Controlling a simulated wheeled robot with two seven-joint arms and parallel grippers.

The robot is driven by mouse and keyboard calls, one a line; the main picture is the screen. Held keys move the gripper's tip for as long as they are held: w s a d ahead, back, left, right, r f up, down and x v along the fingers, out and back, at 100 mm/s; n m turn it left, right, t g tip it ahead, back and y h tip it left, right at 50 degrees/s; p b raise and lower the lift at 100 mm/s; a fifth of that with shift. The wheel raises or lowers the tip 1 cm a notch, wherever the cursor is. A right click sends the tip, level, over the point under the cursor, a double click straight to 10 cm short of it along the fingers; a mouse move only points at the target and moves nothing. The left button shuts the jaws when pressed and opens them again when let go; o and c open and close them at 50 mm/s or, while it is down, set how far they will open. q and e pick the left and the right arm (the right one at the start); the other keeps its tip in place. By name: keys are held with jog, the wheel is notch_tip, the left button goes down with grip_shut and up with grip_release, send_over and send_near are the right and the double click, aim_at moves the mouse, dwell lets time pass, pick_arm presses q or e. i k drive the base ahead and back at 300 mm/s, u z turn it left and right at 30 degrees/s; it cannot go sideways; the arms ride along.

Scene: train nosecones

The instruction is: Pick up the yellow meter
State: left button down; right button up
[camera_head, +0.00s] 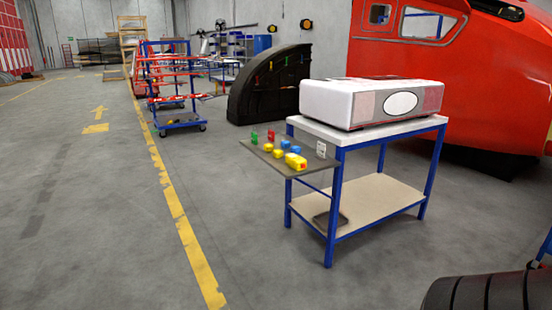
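Several small yellow items lie on a dark side shelf (270,168) fixed to the left of a blue-framed workbench. The largest yellow item (293,160), with a red patch on its right end, lies near the shelf's right front and may be the yellow meter. Smaller yellow pieces (278,153) lie left of it, too small to identify. Neither of my grippers shows in the head view.
Blue pieces (295,150), a red piece (271,135) and a green piece (254,138) share the shelf. A white nosecone part (345,104) sits on the workbench (340,134). A dark ribbed object (490,292) fills the lower right. Left floor is clear.

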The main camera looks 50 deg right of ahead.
aim_at(293, 160)
jog(key=z, duration=2.35)
jog(key=i, duration=3.3)
jog(key=u, duration=2.75)
